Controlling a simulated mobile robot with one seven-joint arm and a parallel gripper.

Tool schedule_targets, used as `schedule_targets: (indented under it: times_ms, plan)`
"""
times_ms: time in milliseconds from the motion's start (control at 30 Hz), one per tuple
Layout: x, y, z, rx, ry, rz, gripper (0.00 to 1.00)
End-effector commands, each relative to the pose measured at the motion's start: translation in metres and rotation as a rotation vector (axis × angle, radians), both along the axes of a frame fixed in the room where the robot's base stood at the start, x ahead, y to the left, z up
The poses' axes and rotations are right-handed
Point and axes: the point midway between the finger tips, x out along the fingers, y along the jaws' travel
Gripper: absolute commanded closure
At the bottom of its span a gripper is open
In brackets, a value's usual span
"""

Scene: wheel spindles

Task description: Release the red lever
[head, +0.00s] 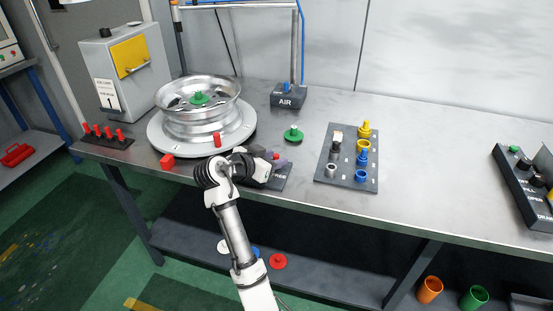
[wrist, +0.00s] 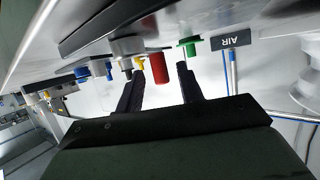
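A red knob-like piece (head: 276,156), which looks like the lever, shows beside my gripper on a dark labelled base (head: 276,181) near the table's front edge. In the wrist view a red cylinder (wrist: 160,68), likely the same piece, appears between the two fingers of my gripper (wrist: 161,72). The fingers are spread apart with gaps on both sides of the red. I see no contact. In the head view my gripper (head: 266,167) partly covers the base, and its fingertips are hard to make out.
A green knob (head: 293,134) and a panel of pegs (head: 347,180) stand to the right. An AIR block (head: 289,98) is behind.

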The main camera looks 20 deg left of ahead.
Motion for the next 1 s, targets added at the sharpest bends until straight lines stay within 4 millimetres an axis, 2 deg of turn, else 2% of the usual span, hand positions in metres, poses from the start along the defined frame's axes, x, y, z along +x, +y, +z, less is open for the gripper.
schedule_targets:
  times_ms: [300,500,700,1000]
  plan:
    - [-0.060,0.031,0.026,0.004,-0.004,0.005,0.63]
    - [-0.088,0.045,0.040,0.003,-0.003,0.003,0.63]
    - [-0.099,0.049,0.045,0.002,-0.001,0.000,0.63]
    - [-0.099,0.050,0.046,0.002,0.000,-0.001,0.63]
